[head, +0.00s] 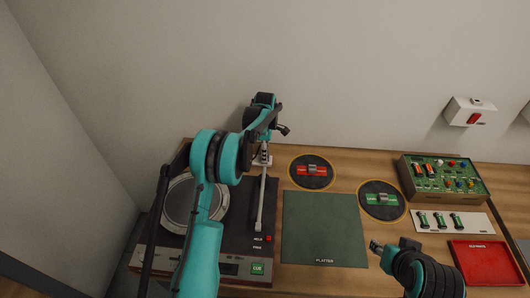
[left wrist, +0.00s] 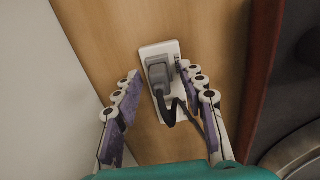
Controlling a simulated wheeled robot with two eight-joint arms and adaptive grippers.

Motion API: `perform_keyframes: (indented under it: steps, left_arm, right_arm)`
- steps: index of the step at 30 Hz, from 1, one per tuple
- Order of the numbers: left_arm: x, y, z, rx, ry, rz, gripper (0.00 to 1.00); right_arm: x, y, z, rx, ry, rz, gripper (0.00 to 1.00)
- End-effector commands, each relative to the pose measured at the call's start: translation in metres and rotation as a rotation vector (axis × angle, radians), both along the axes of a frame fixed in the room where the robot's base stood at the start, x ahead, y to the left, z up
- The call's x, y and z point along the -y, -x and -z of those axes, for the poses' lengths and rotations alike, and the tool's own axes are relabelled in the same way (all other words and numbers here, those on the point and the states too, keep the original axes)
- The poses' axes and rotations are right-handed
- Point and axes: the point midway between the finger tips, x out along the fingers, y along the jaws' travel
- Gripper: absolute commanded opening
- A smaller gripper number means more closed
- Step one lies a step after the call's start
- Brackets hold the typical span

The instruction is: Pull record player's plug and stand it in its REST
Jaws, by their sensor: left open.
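A grey plug (left wrist: 158,73) sits in a white socket plate (left wrist: 146,53) on a wooden surface in the left wrist view, with a dark cord (left wrist: 168,112) looping from it. My left gripper (left wrist: 154,82) is open, with one purple-padded finger on each side of the plug and no clear contact. In the head view my left gripper (head: 268,122) is behind the record player (head: 235,268), and the plug is hidden there. My right gripper (head: 378,247) is at the lower right; its jaws are too small to read. I cannot make out a rest for the plug.
A green PLATTER mat (head: 325,230) lies right of the player. Two round dark pads (head: 312,183) (head: 381,214) hold a red and a green piece. A green circuit box (head: 443,178), white battery strip (head: 452,221) and red tray (head: 487,262) are at right. A wall switch (head: 469,112) is above.

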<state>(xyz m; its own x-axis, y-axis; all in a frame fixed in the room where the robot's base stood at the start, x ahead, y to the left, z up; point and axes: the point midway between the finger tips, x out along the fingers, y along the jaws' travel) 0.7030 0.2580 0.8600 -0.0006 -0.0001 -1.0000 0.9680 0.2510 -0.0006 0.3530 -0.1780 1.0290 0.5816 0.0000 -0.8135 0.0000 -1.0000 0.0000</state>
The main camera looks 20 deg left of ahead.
Motion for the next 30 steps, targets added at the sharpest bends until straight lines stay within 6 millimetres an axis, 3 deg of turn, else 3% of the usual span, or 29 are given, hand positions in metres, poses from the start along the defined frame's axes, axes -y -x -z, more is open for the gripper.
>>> perform_keyframes:
  steps: [5, 19, 30]
  left_arm:
    - [0.0, 0.0, -0.011, 0.0, 0.0, 0.0, 0.41]
    - [0.0, 0.0, -0.104, 0.0, 0.0, 0.0, 0.41]
    - [0.0, 0.0, -0.129, 0.0, 0.0, 0.0, 0.41]
  right_arm:
    - [0.0, 0.0, 0.0, 0.0, 0.0, 0.0, 0.4]
    - [0.0, 0.0, 0.0, 0.0, 0.0, 0.0, 0.4]
    - [0.0, 0.0, -0.007, 0.0, 0.0, 0.0, 0.4]
